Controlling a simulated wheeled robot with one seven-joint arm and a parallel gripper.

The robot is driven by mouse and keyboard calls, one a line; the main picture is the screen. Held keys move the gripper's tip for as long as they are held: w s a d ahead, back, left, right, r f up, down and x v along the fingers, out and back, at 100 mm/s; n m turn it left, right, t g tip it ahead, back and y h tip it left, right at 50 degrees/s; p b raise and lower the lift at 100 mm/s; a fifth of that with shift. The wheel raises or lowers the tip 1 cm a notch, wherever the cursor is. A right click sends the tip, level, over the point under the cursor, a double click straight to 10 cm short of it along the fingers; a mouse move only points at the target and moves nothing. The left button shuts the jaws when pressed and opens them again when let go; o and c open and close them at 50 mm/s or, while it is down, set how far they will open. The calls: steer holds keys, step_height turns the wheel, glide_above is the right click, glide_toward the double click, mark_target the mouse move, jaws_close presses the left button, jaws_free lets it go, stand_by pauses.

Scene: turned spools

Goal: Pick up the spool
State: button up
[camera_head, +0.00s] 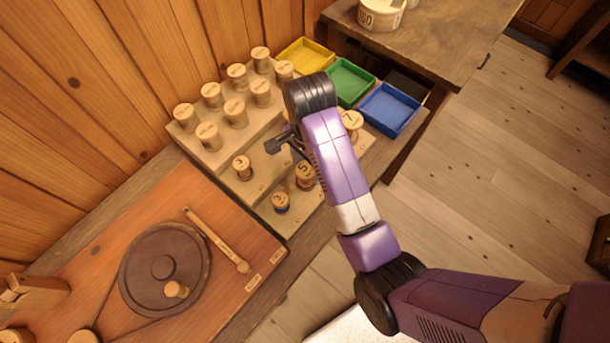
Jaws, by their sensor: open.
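Several turned wooden spools stand on a pale stepped rack (210,158); the frame does not show which one the task means. Another spool (351,121) stands right of my arm, and a small one (177,290) is on the dark round disc. My gripper (280,146) is open above the middle of the rack, with no spool visible in it. My arm hides part of the rack.
Yellow (305,55), green (350,82) and blue (390,108) trays stand behind and right of the rack. The dark disc (140,275) and a wooden stick (216,239) lie on the board at left. A table (440,40) holds a round tub (381,14).

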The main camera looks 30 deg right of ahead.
mark_target(305, 170)
step_height(305, 170, down, 2)
steer(key=shift+a+f+b, duration=0.15)
steer(key=shift+f+b, duration=0.1)
steer(key=shift+b, duration=0.6)
steer(key=shift+a+f+p, duration=0.15)
steer(key=shift+f+p, duration=0.2)
steer(key=shift+p, duration=0.15)
steer(key=shift+f, duration=1.2)
steer(key=c, duration=1.1)
steer(key=shift+c, duration=0.2)
steer(key=shift+r, duration=0.15)
